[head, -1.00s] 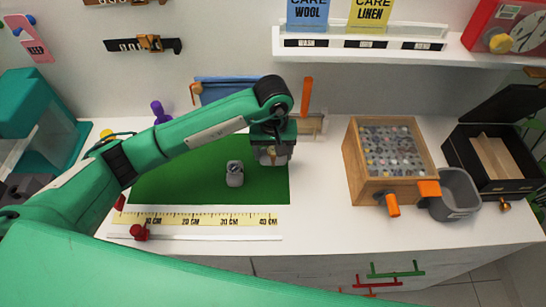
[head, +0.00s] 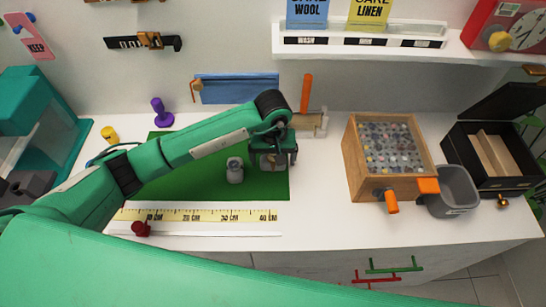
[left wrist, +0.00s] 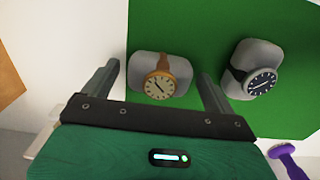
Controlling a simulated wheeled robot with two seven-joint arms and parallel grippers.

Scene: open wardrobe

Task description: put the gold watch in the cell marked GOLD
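The gold watch (left wrist: 160,84), with a brown-gold strap and cream dial, sits on a grey cushion on the green mat (head: 190,184). In the head view it is mostly hidden under my left gripper (head: 273,163). My left gripper is open above it; in the left wrist view its fingers (left wrist: 160,85) stand on either side of the cushion, apart from it. A second watch, dark-faced with a black strap (left wrist: 260,82), rests on another grey cushion (head: 235,172) beside it. The black open box (head: 505,184) at the right has inner dividers; no GOLD marking is legible. My right gripper is out of view.
A yellow ruler (head: 200,216) lies in front of the mat.

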